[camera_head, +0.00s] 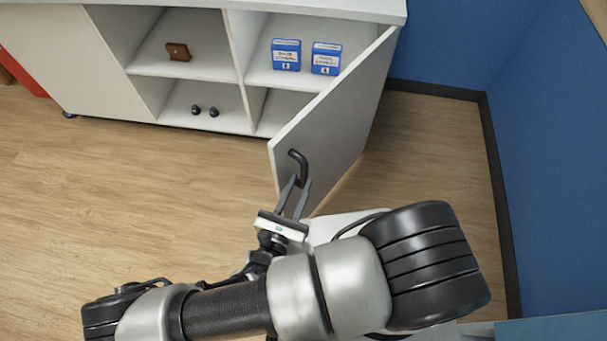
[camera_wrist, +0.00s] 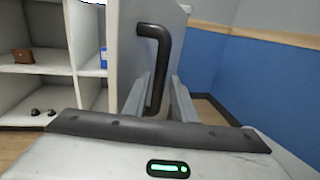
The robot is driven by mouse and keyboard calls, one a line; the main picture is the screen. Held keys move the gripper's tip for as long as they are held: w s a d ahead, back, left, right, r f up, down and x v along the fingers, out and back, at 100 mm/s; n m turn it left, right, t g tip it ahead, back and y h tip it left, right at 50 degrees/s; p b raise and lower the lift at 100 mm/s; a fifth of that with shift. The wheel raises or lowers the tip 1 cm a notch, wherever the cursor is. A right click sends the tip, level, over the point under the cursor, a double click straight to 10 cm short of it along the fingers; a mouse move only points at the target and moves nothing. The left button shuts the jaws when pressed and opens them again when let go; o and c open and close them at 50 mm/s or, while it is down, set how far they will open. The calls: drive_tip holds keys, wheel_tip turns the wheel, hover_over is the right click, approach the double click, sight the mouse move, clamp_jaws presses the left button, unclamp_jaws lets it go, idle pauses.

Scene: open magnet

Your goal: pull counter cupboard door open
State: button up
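The cupboard door (camera_head: 338,125) is a pale grey panel, swung well out from the white counter (camera_head: 250,8) and hinged at its right end. Its black bar handle (camera_head: 301,168) is on the outer face near the free edge. The handle stands large in the wrist view (camera_wrist: 163,50), with the door (camera_wrist: 140,28) behind it. My gripper (camera_head: 296,190) is at the handle. Its two fingers are apart in the wrist view (camera_wrist: 163,98), with the handle's lower part between them, nearer the left finger. I cannot tell whether a finger touches it.
The open shelves hold two blue boxes (camera_head: 286,55) (camera_head: 326,58), a brown item (camera_head: 178,51) and two small dark knobs (camera_head: 205,110). A blue wall (camera_head: 545,130) stands to the right. The wooden floor (camera_head: 140,190) is clear at the left.

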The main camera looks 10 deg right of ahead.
drive_tip(key=v, duration=1.3)
drive_tip(key=shift+s, duration=0.1)
drive_tip(key=shift+c, duration=0.5)
